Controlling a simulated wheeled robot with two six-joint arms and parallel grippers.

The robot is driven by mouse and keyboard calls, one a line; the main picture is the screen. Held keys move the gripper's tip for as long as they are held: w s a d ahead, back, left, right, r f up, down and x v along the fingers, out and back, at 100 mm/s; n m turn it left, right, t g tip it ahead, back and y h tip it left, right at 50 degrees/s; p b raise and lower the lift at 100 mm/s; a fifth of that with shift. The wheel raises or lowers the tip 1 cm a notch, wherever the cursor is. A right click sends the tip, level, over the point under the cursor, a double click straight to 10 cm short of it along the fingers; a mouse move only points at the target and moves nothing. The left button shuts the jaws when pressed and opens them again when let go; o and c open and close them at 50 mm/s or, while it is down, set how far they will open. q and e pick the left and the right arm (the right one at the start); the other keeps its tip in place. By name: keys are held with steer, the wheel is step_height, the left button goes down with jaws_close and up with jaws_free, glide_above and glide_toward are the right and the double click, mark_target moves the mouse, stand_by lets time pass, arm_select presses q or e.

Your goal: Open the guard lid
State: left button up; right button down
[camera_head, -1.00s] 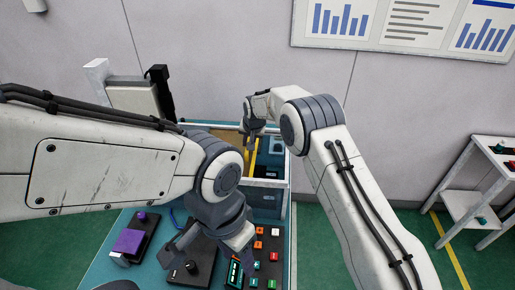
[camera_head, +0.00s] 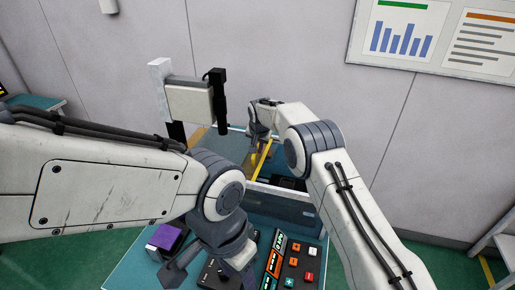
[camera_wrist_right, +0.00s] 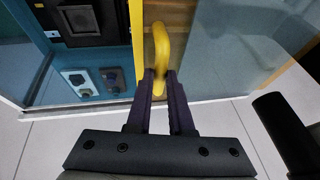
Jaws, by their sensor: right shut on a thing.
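The guard enclosure (camera_head: 285,204) is a box with teal and white edges and see-through panels, behind the control panel in the head view. Its yellow handle (camera_wrist_right: 160,42) is a curved bar in the right wrist view, beside a straight yellow strip (camera_wrist_right: 138,45). A see-through panel (camera_wrist_right: 222,45) lies right of the handle. My right gripper (camera_wrist_right: 160,80) is shut on the handle. In the head view, my right gripper (camera_head: 259,136) is at the far side of the enclosure, partly hidden by its own arm.
A purple block (camera_head: 166,237) lies on the teal bench at left. Orange, red and green buttons (camera_head: 296,262) are at the front right. A post with a grey box (camera_head: 188,103) stands behind. Charts (camera_head: 430,35) hang on the wall.

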steer(key=c, duration=0.8)
jaws_free()
steer(key=shift+s+r, duration=0.1)
steer(key=shift+s+r+b, duration=0.1)
steer(key=shift+r+b, duration=0.2)
steer(key=b+v, duration=0.3)
steer(key=v, duration=0.6)
steer(key=shift+r, duration=0.3)
steer(key=shift+s, duration=0.15)
